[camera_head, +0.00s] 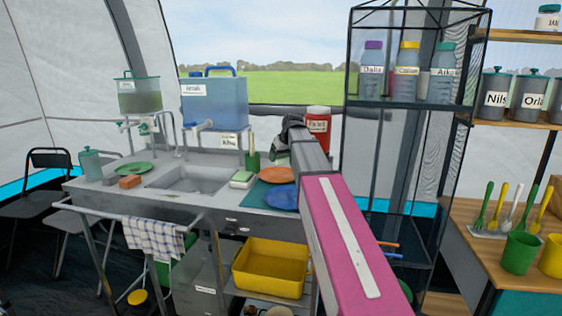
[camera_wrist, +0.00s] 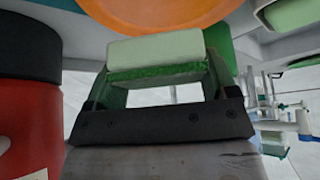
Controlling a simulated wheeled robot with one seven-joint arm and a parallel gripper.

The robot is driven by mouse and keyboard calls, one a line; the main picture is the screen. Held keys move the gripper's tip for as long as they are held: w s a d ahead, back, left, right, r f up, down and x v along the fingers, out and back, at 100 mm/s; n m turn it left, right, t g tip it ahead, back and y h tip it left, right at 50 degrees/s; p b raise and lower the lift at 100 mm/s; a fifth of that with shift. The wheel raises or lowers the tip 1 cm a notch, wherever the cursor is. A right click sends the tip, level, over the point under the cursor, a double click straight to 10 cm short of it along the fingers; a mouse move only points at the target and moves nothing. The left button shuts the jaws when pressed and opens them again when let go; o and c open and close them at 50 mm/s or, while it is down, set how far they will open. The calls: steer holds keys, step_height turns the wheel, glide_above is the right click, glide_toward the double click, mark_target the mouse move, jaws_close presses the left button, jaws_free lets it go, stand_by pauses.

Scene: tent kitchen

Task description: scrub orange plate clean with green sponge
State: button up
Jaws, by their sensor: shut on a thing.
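My gripper is shut on a green sponge (camera_wrist: 155,74) with a pale top layer; its fingers (camera_wrist: 158,82) hold the sponge at its two ends in the wrist view. The orange plate (camera_wrist: 160,14) lies just beyond the sponge at the top of that view, cut off by the edge. I cannot tell whether sponge and plate touch. In the head view the orange plate (camera_head: 275,175) is on the right of the sink counter, behind a blue plate (camera_head: 282,198). My arm reaches over there, and the fingers and held sponge are not clearly visible.
A red container (camera_head: 317,125) stands close to my gripper; it fills the left of the wrist view (camera_wrist: 28,125). A green-and-white block (camera_head: 243,179) lies left of the orange plate. The sink basin (camera_head: 190,180), an orange-brown block (camera_head: 130,181) and a green plate (camera_head: 134,168) are further left.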

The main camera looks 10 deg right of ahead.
steer(key=shift+r, duration=0.1)
steer(key=shift+r, duration=1.4)
